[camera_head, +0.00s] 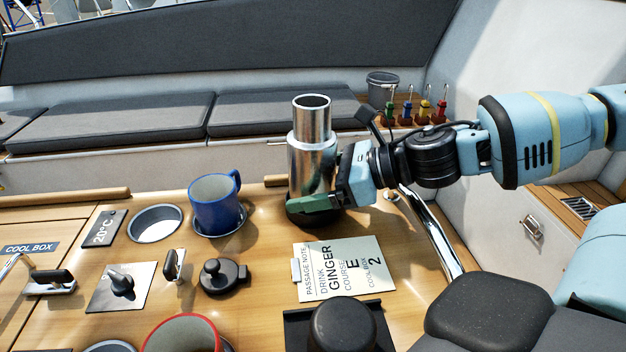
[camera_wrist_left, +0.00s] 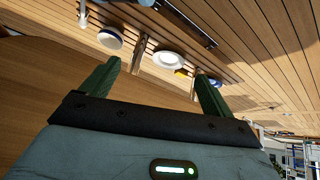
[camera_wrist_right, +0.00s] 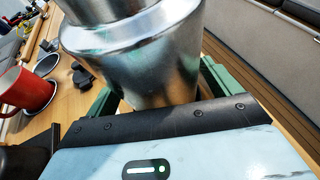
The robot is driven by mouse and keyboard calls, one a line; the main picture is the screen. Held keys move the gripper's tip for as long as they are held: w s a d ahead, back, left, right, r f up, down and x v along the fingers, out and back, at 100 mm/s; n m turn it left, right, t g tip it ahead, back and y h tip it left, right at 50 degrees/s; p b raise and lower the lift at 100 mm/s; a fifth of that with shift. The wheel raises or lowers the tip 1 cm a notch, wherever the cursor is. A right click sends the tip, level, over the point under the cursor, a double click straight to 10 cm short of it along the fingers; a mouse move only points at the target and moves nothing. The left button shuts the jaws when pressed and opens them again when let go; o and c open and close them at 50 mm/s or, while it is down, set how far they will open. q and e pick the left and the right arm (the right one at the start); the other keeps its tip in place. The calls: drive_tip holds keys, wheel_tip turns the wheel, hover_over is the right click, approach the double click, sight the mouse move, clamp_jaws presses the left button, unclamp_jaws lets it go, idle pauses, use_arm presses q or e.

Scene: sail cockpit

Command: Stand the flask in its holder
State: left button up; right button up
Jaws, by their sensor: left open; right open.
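The flask (camera_head: 312,160) is a shiny steel cylinder with a narrower open neck. It stands upright at the back right of the wooden table, with a dark round base or ring (camera_head: 300,217) at its foot. I cannot tell whether that ring is the holder or part of the flask. My right gripper (camera_head: 318,204) is open, its green fingers low on either side of the flask. The flask (camera_wrist_right: 140,50) also fills the space between the fingers in the right wrist view. My left gripper (camera_wrist_left: 156,84) is open and empty, seen only in its own wrist view.
A blue mug (camera_head: 213,203) stands in a ring left of the flask, beside an empty round recess (camera_head: 155,224). A black lidded fitting (camera_head: 222,275), a note card (camera_head: 342,268) and a red mug (camera_head: 184,335) lie nearer. A steel rail (camera_head: 432,235) runs right of the table.

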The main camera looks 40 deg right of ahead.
sight(332, 171)
use_arm(q)
drive_tip(key=shift+r, duration=0.1)
use_arm(e)
drive_tip(key=shift+r, duration=0.1)
